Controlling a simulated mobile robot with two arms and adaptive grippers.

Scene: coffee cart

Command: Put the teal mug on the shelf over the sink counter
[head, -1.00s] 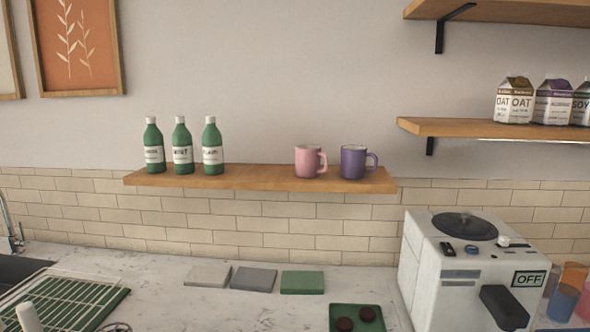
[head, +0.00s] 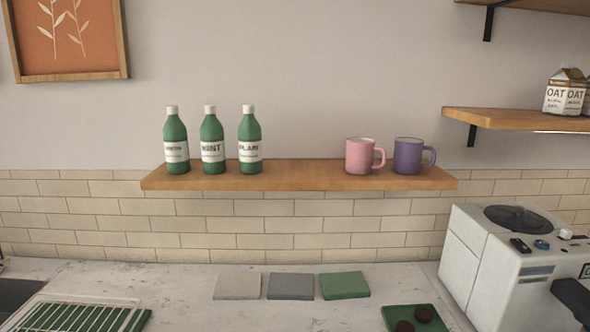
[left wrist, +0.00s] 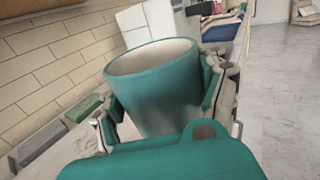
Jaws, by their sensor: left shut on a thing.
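The mug and my left gripper are out of the head view. The wooden shelf (head: 300,176) over the counter is on the wall in the head view. A pink mug (head: 360,156) and a purple mug (head: 408,157) stand on its right part. My right gripper is in neither view.
Several green bottles, one of them the right-hand bottle (head: 250,142), stand on the shelf's left part. Between bottles and mugs the shelf is bare. Below are a drying rack (head: 80,316), a green block (head: 345,285), a green tray (head: 415,316) and a white machine (head: 505,265).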

